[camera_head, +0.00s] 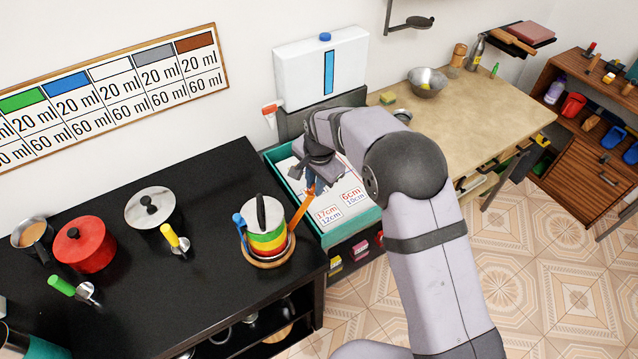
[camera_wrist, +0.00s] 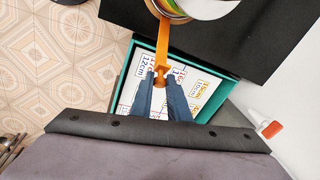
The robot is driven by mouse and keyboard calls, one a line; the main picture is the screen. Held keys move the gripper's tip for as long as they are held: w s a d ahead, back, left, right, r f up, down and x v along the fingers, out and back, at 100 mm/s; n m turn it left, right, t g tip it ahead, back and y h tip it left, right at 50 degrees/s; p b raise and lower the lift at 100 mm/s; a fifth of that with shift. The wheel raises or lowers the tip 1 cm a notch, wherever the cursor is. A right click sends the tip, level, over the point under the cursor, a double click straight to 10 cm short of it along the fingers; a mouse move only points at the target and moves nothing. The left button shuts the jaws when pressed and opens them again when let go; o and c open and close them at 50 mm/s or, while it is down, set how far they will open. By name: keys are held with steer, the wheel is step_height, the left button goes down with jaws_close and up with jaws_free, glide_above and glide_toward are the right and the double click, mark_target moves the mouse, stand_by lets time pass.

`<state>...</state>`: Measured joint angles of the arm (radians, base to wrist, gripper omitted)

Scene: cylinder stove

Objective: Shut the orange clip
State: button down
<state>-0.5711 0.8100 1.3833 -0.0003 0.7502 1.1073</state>
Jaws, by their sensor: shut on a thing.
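The orange clip (camera_head: 300,213) is a long strap-like arm. It runs from the right side of a banded cylinder stack (camera_head: 266,238) up and out to the right, standing away from the stack at a slant. In the wrist view the clip (camera_wrist: 164,45) reaches down from the stack's rim to my fingers. My gripper (camera_wrist: 160,84) is shut on the clip's outer end, above the teal-edged tray. In the head view my gripper (camera_head: 310,180) is partly hidden by my own arm. A blue clip (camera_head: 240,224) sits at the stack's left side.
The stack stands on a round wooden base (camera_head: 252,262) near the right edge of the black counter (camera_head: 130,280). The teal tray (camera_head: 339,240) with printed labels lies right.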

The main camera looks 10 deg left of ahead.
steer(key=shift+s+a+r+n+t+h+b, duration=0.1)
steer(key=shift+s+a+r+t+h+b, duration=0.45)
steer(key=shift+s+a+b, duration=0.95)
steer(key=shift+s+a+r+n+t+h+b, duration=0.1)
steer(key=shift+s+a+t+h+b, duration=0.85)
steer(key=shift+b, duration=0.9)
steer(key=shift+s+a+r+n+t+h+b, duration=0.1)
steer(key=shift+s+a+r+t+h+b, duration=0.4)
steer(key=shift+s+a+b, duration=1.05)
steer(key=shift+w+d+f, duration=0.1)
steer(key=shift+w+f, duration=0.05)
steer(key=shift+f, duration=0.05)
steer(key=c, duration=1.7)
jaws_free()
steer(key=shift+o, duration=0.2)
steer(key=shift+r, duration=0.15)
steer(key=b+v, duration=0.2)
steer(key=v, duration=0.5)
steer(key=shift+d, duration=0.1)
